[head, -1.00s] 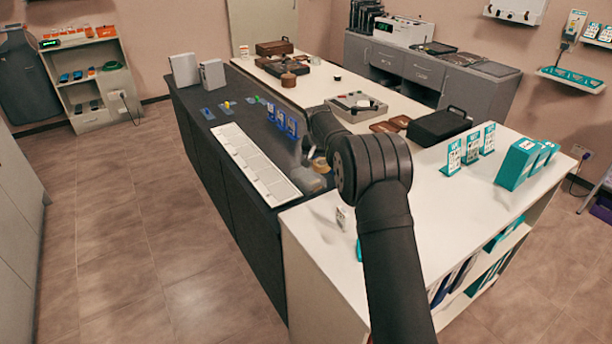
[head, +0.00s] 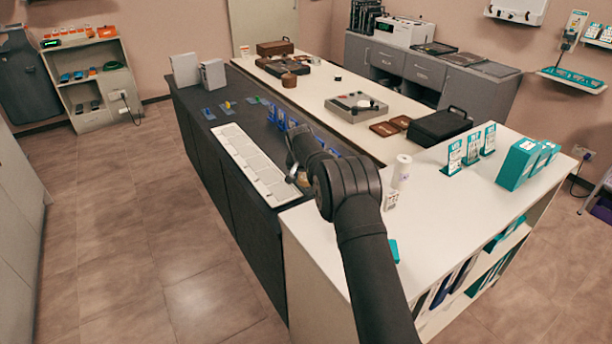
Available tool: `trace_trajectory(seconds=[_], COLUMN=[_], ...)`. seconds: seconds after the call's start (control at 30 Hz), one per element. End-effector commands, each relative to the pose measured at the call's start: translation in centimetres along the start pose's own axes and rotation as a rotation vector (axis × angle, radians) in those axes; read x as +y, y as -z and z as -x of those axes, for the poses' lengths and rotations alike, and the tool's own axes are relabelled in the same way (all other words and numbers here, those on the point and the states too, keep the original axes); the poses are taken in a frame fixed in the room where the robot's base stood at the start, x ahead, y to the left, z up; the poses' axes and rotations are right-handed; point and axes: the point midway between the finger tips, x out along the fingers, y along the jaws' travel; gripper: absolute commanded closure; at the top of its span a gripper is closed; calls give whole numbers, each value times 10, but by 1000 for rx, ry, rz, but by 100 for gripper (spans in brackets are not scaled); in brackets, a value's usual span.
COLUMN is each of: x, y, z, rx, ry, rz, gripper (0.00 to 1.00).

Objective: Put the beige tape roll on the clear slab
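A small beige patch (head: 302,181), which looks like part of the beige tape roll, shows at the near end of the dark counter, beside the white panel and just below my wrist. Most of it is hidden by my arm. My gripper (head: 294,168) is over this spot, pointing down toward the counter. Its fingertips are largely hidden behind my wrist, so I cannot see whether they are open or touching the roll. I cannot make out the clear slab; my arm covers that part of the counter.
A long white sectioned panel (head: 250,160) lies along the dark counter (head: 228,185). Blue holders (head: 281,118) stand behind my gripper. A white cylinder (head: 402,170) and a small white card (head: 390,201) stand on the white counter (head: 445,225) to the right. A black case (head: 440,126) lies farther back.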

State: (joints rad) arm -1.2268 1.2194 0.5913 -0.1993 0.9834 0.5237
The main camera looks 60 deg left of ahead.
Motion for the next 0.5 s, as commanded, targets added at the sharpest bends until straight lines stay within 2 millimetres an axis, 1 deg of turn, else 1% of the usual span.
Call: trace_trajectory(seconds=[0.1, 0.13, 0.23, 0.5], x=[0, 0, 0, 0], y=[-1, -1, -1, -1], z=[-3, -3, -3, -2], rx=[0, 0, 0, 0], ry=[0, 0, 0, 0], rz=[0, 0, 0, 0], gripper=[67, 43, 24, 23])
